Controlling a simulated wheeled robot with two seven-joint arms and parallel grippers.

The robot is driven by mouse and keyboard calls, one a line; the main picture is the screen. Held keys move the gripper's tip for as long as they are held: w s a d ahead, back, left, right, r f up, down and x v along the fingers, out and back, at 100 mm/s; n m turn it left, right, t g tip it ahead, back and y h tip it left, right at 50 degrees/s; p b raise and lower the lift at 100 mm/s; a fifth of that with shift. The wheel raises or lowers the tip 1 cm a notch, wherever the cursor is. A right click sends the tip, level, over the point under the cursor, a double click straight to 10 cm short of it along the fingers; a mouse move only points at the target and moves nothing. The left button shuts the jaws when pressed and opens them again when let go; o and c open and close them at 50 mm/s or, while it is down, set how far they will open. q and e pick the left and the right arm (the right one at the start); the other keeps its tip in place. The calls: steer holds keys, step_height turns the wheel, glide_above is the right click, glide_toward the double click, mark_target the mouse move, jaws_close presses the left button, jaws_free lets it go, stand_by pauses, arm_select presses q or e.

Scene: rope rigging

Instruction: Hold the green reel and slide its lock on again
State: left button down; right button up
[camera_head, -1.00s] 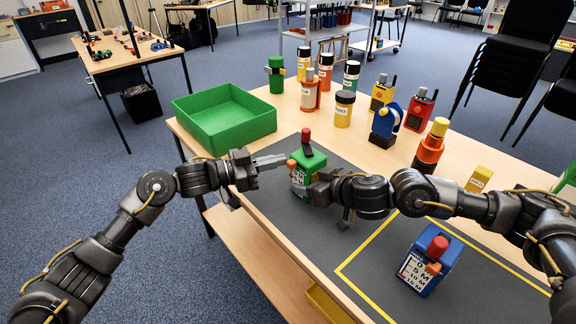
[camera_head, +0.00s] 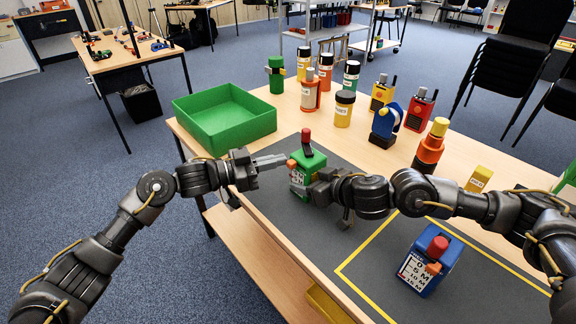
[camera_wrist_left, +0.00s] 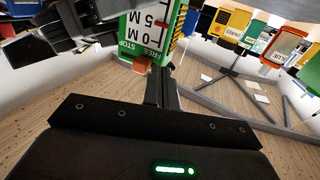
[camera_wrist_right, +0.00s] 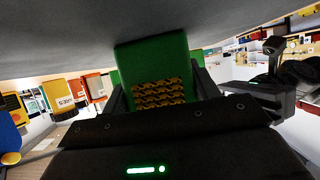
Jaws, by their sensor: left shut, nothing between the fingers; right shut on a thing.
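The green reel (camera_head: 312,160) stands on the grey mat, with a red knob on top and a white scale label on its side. My right gripper (camera_head: 310,187) is shut on its lower part. In the right wrist view the green reel (camera_wrist_right: 135,62) sits between the fingers, with yellow-brown rope wound in it. The orange lock (camera_head: 292,163) is at the reel's left side; the left wrist view shows it (camera_wrist_left: 139,68) by the FREE and STOP marks. My left gripper (camera_head: 284,160) is shut and empty, its tips close to the lock; I cannot tell whether they touch.
A blue reel (camera_head: 436,258) with a red knob and orange piece stands inside the yellow outline on the mat. A green tray (camera_head: 185,125) is at the back left. Jars, radios and an orange-red device (camera_head: 430,148) line the table's back.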

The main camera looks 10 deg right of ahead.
arm_select(q)
steer(key=shift+s+d, duration=0.4)
steer(key=shift+s, duration=0.2)
steer(key=shift+s+d, duration=0.35)
steer(key=shift+s, duration=0.25)
stand_by(1.8)
steer(key=shift+w+a, duration=0.1)
steer(key=shift+w, duration=0.05)
steer(key=shift+w+a, duration=0.15)
steer(key=shift+w, duration=0.05)
steer(key=v, duration=0.6)
stand_by(0.5)
arm_select(e)
steer(key=o, duration=1.2)
steer(key=shift+c, duration=0.2)
arm_select(q)
steer(key=shift+r, duration=0.1)
arm_select(e)
steer(key=shift+s, duration=0.1)
